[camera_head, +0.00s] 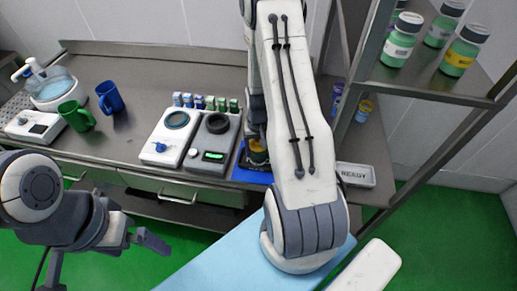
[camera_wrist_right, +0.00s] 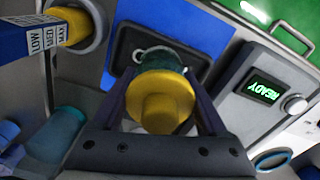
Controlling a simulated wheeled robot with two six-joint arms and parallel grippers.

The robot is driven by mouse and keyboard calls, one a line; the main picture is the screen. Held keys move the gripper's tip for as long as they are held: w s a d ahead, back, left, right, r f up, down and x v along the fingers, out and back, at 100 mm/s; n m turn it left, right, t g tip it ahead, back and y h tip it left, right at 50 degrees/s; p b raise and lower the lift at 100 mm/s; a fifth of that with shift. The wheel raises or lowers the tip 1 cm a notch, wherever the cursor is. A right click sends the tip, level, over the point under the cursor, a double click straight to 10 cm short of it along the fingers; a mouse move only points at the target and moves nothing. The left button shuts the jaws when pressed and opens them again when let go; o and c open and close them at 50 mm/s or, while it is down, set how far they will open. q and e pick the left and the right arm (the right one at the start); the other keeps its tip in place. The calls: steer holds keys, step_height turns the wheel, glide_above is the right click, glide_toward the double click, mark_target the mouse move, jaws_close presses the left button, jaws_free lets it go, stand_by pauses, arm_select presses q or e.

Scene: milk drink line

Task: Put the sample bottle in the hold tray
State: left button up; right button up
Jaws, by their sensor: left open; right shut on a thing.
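The sample bottle, with a yellow cap (camera_wrist_right: 160,100) and a green body, is between the fingers of my right gripper (camera_wrist_right: 163,84), which is shut on it. In the head view the bottle (camera_head: 258,157) shows partly behind my right arm, over a blue tray or mat (camera_head: 240,174). My left gripper (camera_head: 150,236) is open and empty at the lower left, in front of the counter.
Two small devices (camera_head: 170,138) (camera_head: 213,143) stand left of the blue surface. A blue mug (camera_head: 110,97) and a green mug (camera_head: 77,115) are farther left. A pale labelled block (camera_head: 355,174) lies right of my arm. A shelf (camera_head: 430,83) with several bottles stands at right.

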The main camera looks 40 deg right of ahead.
steer(key=shift+f, duration=0.2)
steer(key=o, duration=1.3)
steer(key=shift+o, duration=0.2)
steer(key=shift+r, duration=0.2)
step_height(320, 180, up, 12)
steer(key=shift+r+b, duration=0.1)
steer(key=shift+b, duration=0.95)
step_height(320, 180, down, 12)
steer(key=shift+w+r+p, duration=0.1)
steer(key=shift+p, duration=0.9)
steer(key=shift+r, duration=0.5)
